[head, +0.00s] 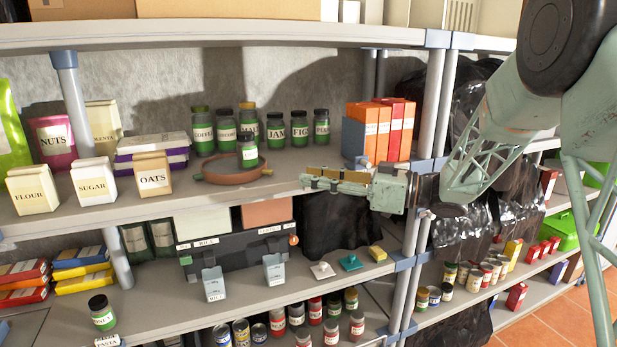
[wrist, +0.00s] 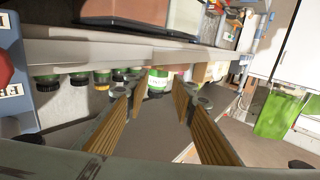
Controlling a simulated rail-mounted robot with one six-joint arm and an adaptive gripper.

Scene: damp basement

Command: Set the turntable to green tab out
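The turntable (head: 222,178) is a low round brown tray on the upper shelf in the head view. A dark-lidded jar with a green label (head: 248,152) stands on its far right part. A green-labelled jar (wrist: 156,86) shows beyond the gap. The turntable is hard to make out there.
A row of jars (head: 275,130) stands behind the turntable. Flour, sugar and oats packets (head: 152,175) stand to its left. Orange and red boxes (head: 392,130) stand behind my gripper, near a shelf post (head: 432,110). The shelf between gripper and turntable is clear.

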